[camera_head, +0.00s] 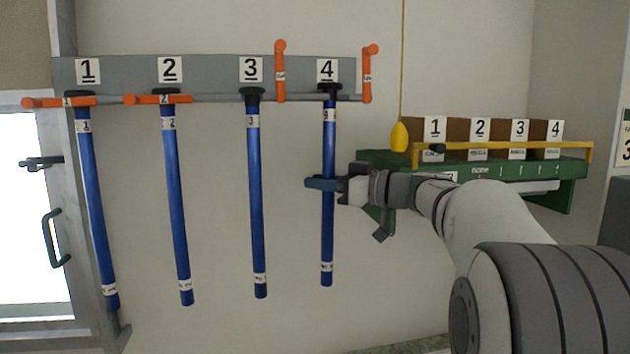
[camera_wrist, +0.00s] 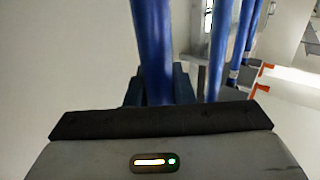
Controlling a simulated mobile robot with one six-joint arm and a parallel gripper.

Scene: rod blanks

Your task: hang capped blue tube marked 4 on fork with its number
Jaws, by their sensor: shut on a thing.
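The blue tube marked 4 (camera_head: 328,235) is upright below the number 4 plate (camera_head: 327,70), with its black cap (camera_head: 330,88) at the level of fork 4. I cannot tell whether the cap rests on the fork. My gripper (camera_head: 325,184) is shut around the tube's middle, coming from the right. In the wrist view the same tube (camera_wrist: 153,45) stands between the fingers (camera_wrist: 158,88). The orange latch by fork 4 (camera_head: 367,75) points up, at the right of the cap.
Blue tubes 1 (camera_head: 95,200), 2 (camera_head: 176,200) and 3 (camera_head: 256,200) hang to the left on the grey rail (camera_head: 210,68). Orange latches 1 (camera_head: 60,102) and 2 (camera_head: 158,99) lie across; latch 3 (camera_head: 280,70) is up. A green rack (camera_head: 570,172) with numbered bays stands right.

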